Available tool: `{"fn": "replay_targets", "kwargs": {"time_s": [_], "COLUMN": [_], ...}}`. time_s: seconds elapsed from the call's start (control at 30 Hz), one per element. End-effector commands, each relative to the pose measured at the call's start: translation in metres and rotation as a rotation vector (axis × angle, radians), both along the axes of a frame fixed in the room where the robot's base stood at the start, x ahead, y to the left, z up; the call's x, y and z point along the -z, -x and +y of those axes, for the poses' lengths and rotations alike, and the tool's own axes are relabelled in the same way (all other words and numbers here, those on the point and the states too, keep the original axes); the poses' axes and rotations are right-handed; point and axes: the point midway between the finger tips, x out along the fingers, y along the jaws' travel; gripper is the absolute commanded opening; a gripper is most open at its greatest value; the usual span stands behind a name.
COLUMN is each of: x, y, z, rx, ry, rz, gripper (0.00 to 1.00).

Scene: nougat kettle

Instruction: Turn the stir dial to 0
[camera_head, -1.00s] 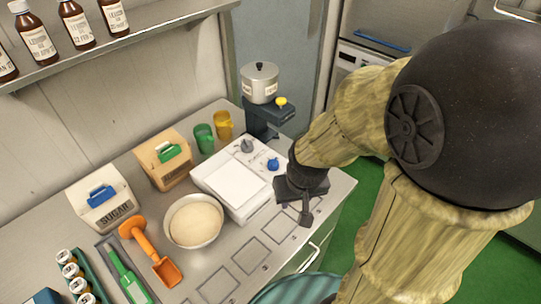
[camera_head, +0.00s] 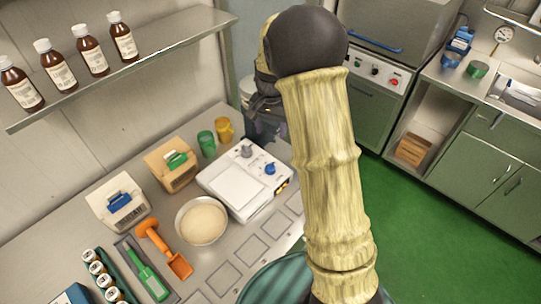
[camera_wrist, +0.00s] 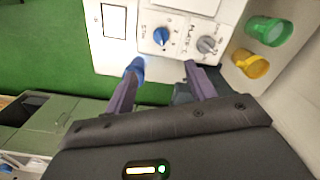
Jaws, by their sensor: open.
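The white hot-plate unit (camera_head: 237,190) stands on the steel bench with a blue dial (camera_head: 270,169) and a grey dial (camera_head: 246,152) on its panel. In the wrist view the blue stir dial (camera_wrist: 161,36) lies just beyond my fingertips, beside the grey plate dial (camera_wrist: 206,45). The stir dial's exact setting is too small to read. My gripper (camera_wrist: 164,68) is open, with nothing between its fingers and apart from both dials. In the head view my gripper (camera_head: 266,106) is partly hidden by my arm, behind the unit near the dark stand.
Green (camera_head: 207,144) and yellow (camera_head: 224,130) cups stand behind the unit. A bowl of pale contents (camera_head: 202,222) and an orange scoop (camera_head: 166,250) lie left. My arm mostly hides the pot. Green floor lies open at right.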

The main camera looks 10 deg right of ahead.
Motion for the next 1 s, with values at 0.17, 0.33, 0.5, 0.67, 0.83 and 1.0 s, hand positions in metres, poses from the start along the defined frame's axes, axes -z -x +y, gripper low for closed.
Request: {"fn": "replay_targets", "kwargs": {"time_s": [0.17, 0.33, 0.5, 0.67, 0.83, 1.0], "x": [0.0, 0.0, 0.006, 0.024, 0.053, 0.082], "y": [-0.004, -0.004, -0.003, -0.003, -0.002, -0.002], "z": [0.001, 0.001, 0.001, 0.0, 0.0, 0.0], "rx": [0.011, 0.009, 0.009, 0.01, 0.01, 0.009], "ry": [0.001, 0.001, 0.001, 0.002, 0.0, 0.0], "rz": [0.004, 0.003, 0.006, 0.008, 0.009, 0.009], "gripper": [0.55, 0.55, 0.55, 0.55, 0.55, 0.55]}}
